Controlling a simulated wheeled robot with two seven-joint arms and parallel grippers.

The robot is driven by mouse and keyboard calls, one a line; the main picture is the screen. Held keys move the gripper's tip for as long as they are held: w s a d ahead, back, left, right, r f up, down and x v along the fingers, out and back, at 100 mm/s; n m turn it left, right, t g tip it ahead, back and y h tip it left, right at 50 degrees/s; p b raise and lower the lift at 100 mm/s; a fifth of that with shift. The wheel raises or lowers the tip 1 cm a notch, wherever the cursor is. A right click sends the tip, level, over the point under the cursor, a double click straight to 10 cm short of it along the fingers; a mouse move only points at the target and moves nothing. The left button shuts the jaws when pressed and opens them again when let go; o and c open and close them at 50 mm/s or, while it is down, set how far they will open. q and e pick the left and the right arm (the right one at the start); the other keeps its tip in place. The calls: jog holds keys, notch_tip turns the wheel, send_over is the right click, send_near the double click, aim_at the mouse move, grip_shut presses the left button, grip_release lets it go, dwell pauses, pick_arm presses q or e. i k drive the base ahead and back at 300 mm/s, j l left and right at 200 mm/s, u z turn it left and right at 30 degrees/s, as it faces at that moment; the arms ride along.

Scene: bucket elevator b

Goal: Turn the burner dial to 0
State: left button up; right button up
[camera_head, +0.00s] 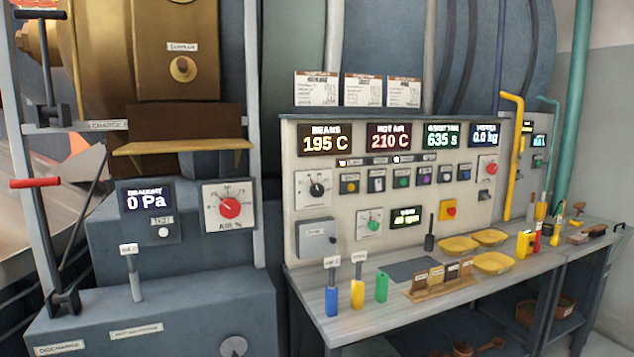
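Neither of my grippers shows in this view. Several dials are in sight, and I cannot read which one is the burner dial. A black dial (317,188) on a white scale plate sits at the left of the control panel (408,276). A small green dial (374,225) is lower on the panel. A red knob (489,169) is at its upper right. A larger red dial (229,208) on a plate marked "AIR %" is on the grey housing at left. The pointer settings are too small to read surely.
A workbench (310,304) juts out under the panel, holding blue, yellow and green holders, a wooden card rack (442,287) and yellow trays (493,263). A lever (135,282) stands on the grey housing. A yellow pipe (514,160) runs down at right.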

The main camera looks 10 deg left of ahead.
aim_at(316, 189)
jog(key=i+j+u, duration=0.1)
jog(key=i+u, duration=0.25)
jog(key=i, duration=0.45)
jog(key=i+l+u, duration=0.1)
jog(key=i+u, duration=0.3)
jog(key=i, duration=0.45)
